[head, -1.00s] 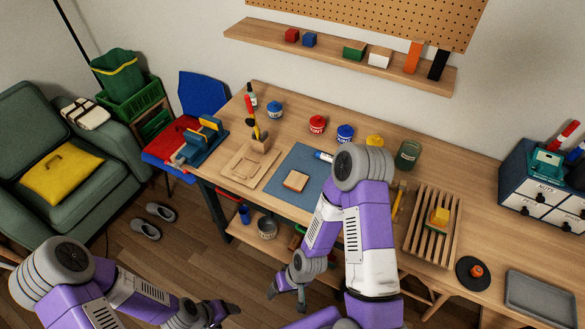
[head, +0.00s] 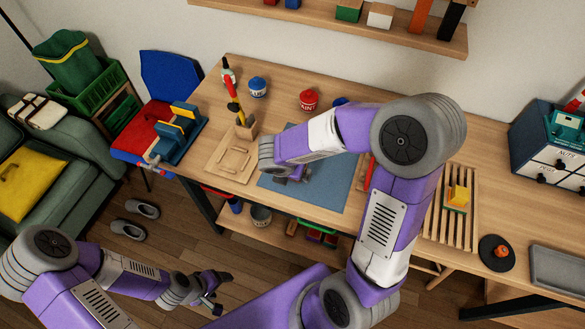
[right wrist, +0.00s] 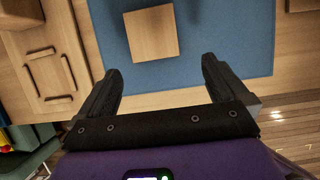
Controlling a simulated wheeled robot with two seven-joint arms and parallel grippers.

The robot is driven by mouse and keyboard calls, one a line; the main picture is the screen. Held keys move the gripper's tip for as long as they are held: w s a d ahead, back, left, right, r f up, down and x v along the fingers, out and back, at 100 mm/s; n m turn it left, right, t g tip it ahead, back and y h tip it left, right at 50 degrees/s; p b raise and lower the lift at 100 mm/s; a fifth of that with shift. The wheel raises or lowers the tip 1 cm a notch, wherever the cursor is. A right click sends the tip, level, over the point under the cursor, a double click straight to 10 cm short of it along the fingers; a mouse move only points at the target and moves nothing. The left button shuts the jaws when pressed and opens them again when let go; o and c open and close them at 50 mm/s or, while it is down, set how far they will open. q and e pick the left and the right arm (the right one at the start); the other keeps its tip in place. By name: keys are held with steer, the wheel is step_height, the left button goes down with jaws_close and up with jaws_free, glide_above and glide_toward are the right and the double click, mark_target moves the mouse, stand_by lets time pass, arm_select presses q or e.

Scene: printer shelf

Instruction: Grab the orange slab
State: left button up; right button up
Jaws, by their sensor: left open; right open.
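The orange slab (head: 421,16) stands upright on the wall shelf (head: 340,27), between a white block and a black slab; its top is cut off by the upper edge of the head view. My right gripper (head: 290,175) is over the blue mat on the workbench, far from the slab and partly hidden by its own arm. In the right wrist view the right gripper (right wrist: 160,72) is open and empty, with a wooden block (right wrist: 151,33) on the mat beyond its fingers. My left gripper (head: 218,293) is open and empty, low over the floor in front of the bench.
On the shelf, a white block (head: 380,15) stands left of the slab and a black slab (head: 451,18) right of it. My right arm spans the bench middle. A slatted rack (head: 452,205) and a grey tray (head: 558,270) lie at the right.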

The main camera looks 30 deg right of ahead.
steer(key=b+x, duration=0.1)
steer(key=x, duration=0.3)
steer(key=shift+w+a+f+b, duration=0.15)
steer(key=shift+a+f+b, duration=0.1)
steer(key=shift+a+b, duration=0.15)
steer(key=shift+w+d+f, duration=0.1)
steer(key=shift+d+f, duration=0.05)
steer(key=shift+f, duration=0.2)
steer(key=shift+r, duration=0.1)
steer(key=c, duration=1.1)
